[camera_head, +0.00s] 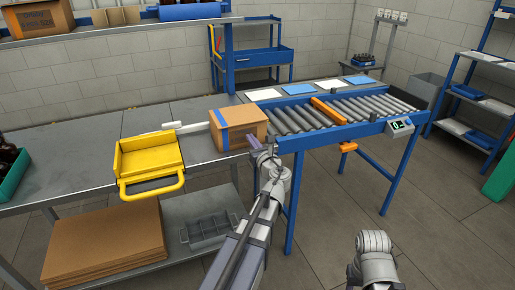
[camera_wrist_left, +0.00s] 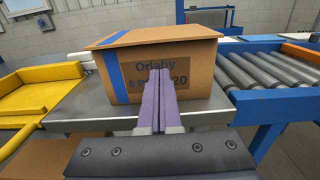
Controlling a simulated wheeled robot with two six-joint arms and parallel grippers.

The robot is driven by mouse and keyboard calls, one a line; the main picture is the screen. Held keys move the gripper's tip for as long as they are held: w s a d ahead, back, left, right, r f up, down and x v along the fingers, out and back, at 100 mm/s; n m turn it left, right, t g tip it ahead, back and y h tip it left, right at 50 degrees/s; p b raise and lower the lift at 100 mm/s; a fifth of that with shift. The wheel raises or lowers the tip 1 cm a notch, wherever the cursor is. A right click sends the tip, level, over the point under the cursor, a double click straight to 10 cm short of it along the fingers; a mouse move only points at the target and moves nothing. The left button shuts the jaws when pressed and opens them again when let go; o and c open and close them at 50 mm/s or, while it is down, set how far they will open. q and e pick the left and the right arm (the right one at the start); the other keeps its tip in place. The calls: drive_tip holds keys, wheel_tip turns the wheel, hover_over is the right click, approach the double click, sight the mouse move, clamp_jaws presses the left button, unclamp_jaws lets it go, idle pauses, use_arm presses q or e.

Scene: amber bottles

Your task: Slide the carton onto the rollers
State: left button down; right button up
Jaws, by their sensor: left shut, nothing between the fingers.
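The brown carton (camera_head: 242,118) with a blue tape strip stands upright at the right end of the grey bench, next to the roller conveyor (camera_head: 330,112). In the left wrist view its printed face (camera_wrist_left: 195,68) fills the upper middle, and the rollers (camera_wrist_left: 265,70) lie to its right. My left gripper (camera_head: 253,141) is shut and empty, at the carton's near side. Its purple fingers (camera_wrist_left: 159,82) point at the printed face and cover part of the print; I cannot tell whether they touch it. My right arm shows at the lower right, but its gripper is not visible.
A yellow tray with a handle (camera_head: 150,157) sits on the bench left of the carton. An orange bar (camera_head: 328,110) lies across the rollers. White and blue sheets lie behind them. A small display (camera_head: 400,126) is on the conveyor's near right corner. Flat cardboard (camera_head: 105,243) lies below.

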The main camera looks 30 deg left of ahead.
sight(245, 130)
use_arm(q)
drive_tip(key=shift+x, duration=1.75)
drive_tip(key=x, duration=0.3)
drive_tip(key=shift+w+a, duration=0.25)
drive_tip(key=shift+s+d, duration=0.1)
drive_tip(key=shift+s, duration=0.1)
drive_tip(key=v, duration=1.3)
drive_tip(key=shift+s+d, duration=0.25)
drive_tip(key=shift+d, duration=0.05)
use_arm(e)
drive_tip(key=shift+d, duration=0.6)
